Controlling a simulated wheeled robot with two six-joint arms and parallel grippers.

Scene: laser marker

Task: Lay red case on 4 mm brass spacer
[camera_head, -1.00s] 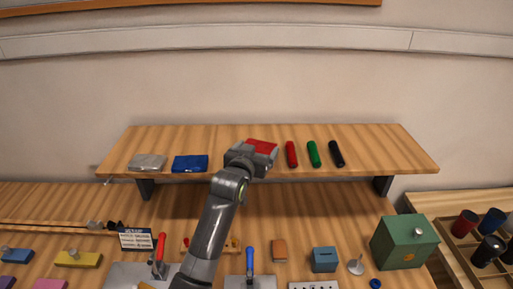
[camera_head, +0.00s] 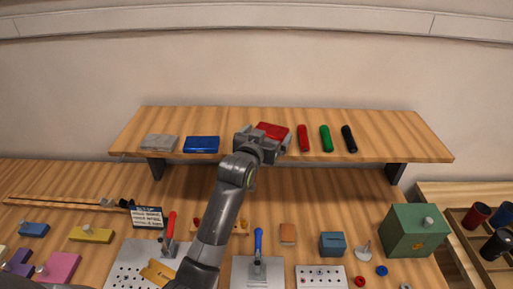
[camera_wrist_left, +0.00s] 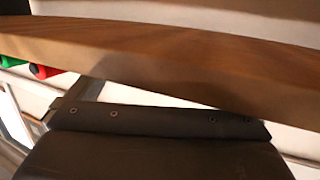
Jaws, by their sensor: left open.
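The red case (camera_head: 273,130) lies on the wooden shelf, between the blue case and the red pen in the head view. My left gripper (camera_head: 262,140) is open at the shelf's front edge, just left of and in front of the red case. Its fingertips are hard to make out, and I cannot tell whether they touch the case. A brass-coloured plate (camera_head: 157,272), perhaps the 4 mm brass spacer, lies on the left perforated plate (camera_head: 128,272) beside a red-handled clamp. The left wrist view shows the dark gripper body (camera_wrist_left: 155,150) below the shelf edge. My right gripper is not in view.
The shelf (camera_head: 400,135) also bears a grey case (camera_head: 159,142), a blue case (camera_head: 201,144) and red, green and black pens (camera_head: 325,139). Below stand a blue-handled clamp (camera_head: 258,245), a green box (camera_head: 415,231) and a small blue box (camera_head: 332,244).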

